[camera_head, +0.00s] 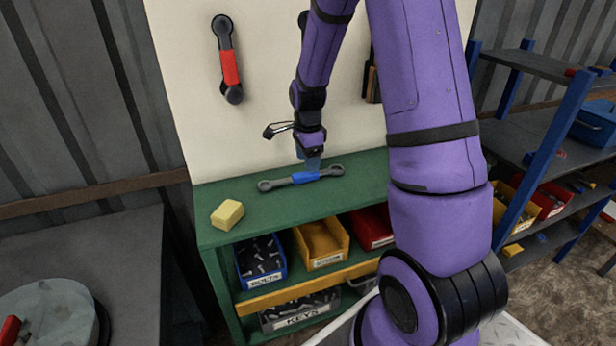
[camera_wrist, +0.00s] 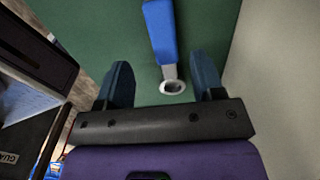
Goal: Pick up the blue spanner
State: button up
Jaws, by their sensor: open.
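The blue spanner (camera_head: 303,177) lies flat on the green bench top (camera_head: 262,207); it has a blue middle and grey ring ends. In the wrist view the blue spanner (camera_wrist: 161,35) runs up from between the fingers, with one ring end near the gripper. My gripper (camera_head: 312,163) points down just above the spanner in the head view. In the wrist view my gripper (camera_wrist: 164,85) is open, with its two fingers apart on either side of the spanner's ring end. Nothing is held. The spanner's far end is cut off in the wrist view.
A yellow block (camera_head: 228,214) sits on the bench's left part. A red-handled spanner (camera_head: 229,65) hangs on the white back board (camera_head: 270,110) behind. Bins, including a blue bolts bin (camera_head: 262,262), stand on the shelf below. A blue-framed rack (camera_head: 545,140) is at the right.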

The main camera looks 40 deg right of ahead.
aim_at(303, 178)
jog(key=shift+w+d+f, duration=0.1)
jog(key=shift+d+f, duration=0.05)
jog(key=shift+f, duration=1.15)
jog(key=shift+w+d+f, duration=0.1)
jog(key=shift+f, duration=1.2)
grip_shut()
jog(key=shift+r, duration=0.2)
